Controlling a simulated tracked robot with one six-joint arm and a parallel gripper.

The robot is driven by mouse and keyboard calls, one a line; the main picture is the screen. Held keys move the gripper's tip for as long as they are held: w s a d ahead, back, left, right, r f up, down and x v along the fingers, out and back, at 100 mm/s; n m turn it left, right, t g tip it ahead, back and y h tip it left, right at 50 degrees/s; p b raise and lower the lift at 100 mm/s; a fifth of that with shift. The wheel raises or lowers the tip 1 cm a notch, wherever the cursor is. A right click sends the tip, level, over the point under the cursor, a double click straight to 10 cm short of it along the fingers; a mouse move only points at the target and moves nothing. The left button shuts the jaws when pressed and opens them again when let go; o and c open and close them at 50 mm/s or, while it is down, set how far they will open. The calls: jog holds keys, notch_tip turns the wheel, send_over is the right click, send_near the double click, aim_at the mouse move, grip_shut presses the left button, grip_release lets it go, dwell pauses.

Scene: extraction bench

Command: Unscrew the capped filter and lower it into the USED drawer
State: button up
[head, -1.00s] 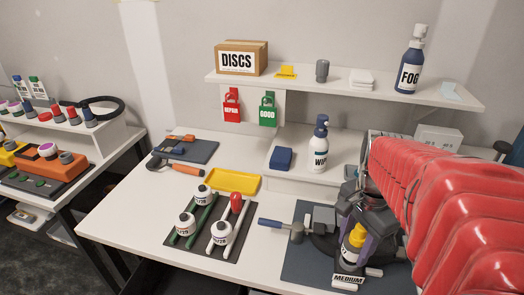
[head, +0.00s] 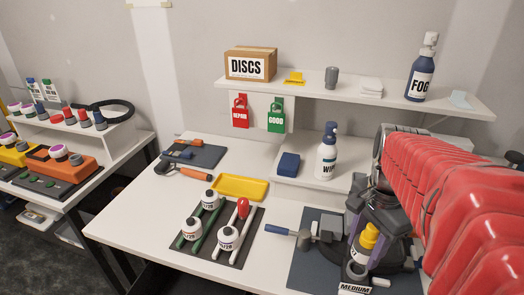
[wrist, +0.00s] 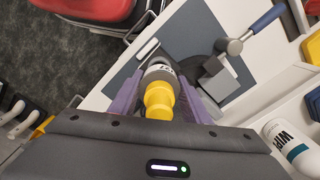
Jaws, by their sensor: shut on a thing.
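The capped filter has a yellow cap (head: 369,236) and a grey, labelled body. It also shows in the wrist view (wrist: 160,74), standing out between my purple fingers. My gripper (head: 366,244) is shut on the filter at the front right of the bench. The filter is over a grey holder (head: 355,271) with a MEDIUM label (head: 354,288). It looks raised in the holder, but I cannot tell whether its lower end is clear. No drawer marked USED is readable in either view.
A blue-handled tool (head: 283,231) and a grey block stand left of my gripper. Bare bench lies at the front left.

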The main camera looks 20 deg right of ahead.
aim_at(369, 236)
jog(key=shift+r, duration=0.65)
jog(key=shift+r, duration=0.35)
jog(key=shift+r, duration=0.35)
jog(key=shift+r, duration=0.3)
